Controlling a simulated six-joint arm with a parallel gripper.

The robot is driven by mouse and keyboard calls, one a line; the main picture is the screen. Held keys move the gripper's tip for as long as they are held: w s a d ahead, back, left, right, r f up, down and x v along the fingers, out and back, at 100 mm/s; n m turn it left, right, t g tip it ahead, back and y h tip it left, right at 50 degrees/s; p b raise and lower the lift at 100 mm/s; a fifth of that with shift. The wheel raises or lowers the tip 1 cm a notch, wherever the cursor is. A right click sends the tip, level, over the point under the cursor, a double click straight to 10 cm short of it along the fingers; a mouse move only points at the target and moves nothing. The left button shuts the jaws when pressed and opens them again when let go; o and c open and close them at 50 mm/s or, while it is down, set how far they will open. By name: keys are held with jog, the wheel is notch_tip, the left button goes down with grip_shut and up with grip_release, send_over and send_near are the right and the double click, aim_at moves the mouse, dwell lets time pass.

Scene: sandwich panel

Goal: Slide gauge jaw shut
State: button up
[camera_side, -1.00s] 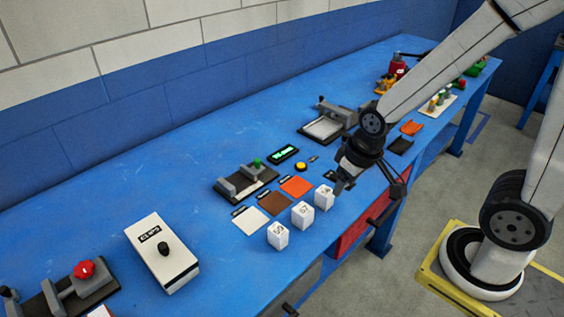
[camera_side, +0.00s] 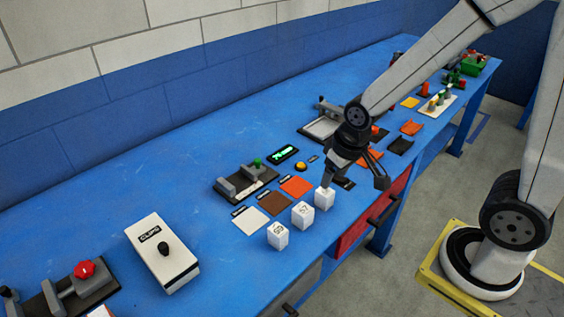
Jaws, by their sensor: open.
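The gauge (camera_side: 262,182) lies on the blue bench left of the picture's middle, a dark base with two grey jaws. The sliding jaw (camera_side: 250,173) carries a green knob (camera_side: 257,162) and stands apart from the fixed jaw (camera_side: 226,187), with a gap between them. A small display (camera_side: 284,153) with green characters sits behind the gauge. My gripper (camera_side: 331,178) is open, right of the gauge and apart from it.
White, brown and orange pads (camera_side: 297,187) lie in front of the gauge, with two more white cubes (camera_side: 303,215). A yellow button (camera_side: 300,166) sits right of it. A white box with a black knob (camera_side: 162,255) stands front left. Left of the gauge the bench is clear.

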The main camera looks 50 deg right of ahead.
jog(key=w+d+f+m+h, duration=0.1)
jog(key=w+f+m, duration=0.1)
jog(key=w, duration=0.7)
jog(key=w+d+f+m, duration=0.1)
jog(key=w+m, duration=0.1)
jog(key=w, duration=0.7)
jog(key=m+h, duration=0.2)
jog(key=m, duration=0.2)
send_over(257, 160)
jog(key=s+a, duration=0.2)
notch_tip(257, 160, down, 8)
jog(key=shift+r+t, duration=0.15)
jog(key=shift+t, duration=0.15)
jog(key=shift+f, duration=0.2)
jog(key=shift+x, duration=3.7)
grip_shut()
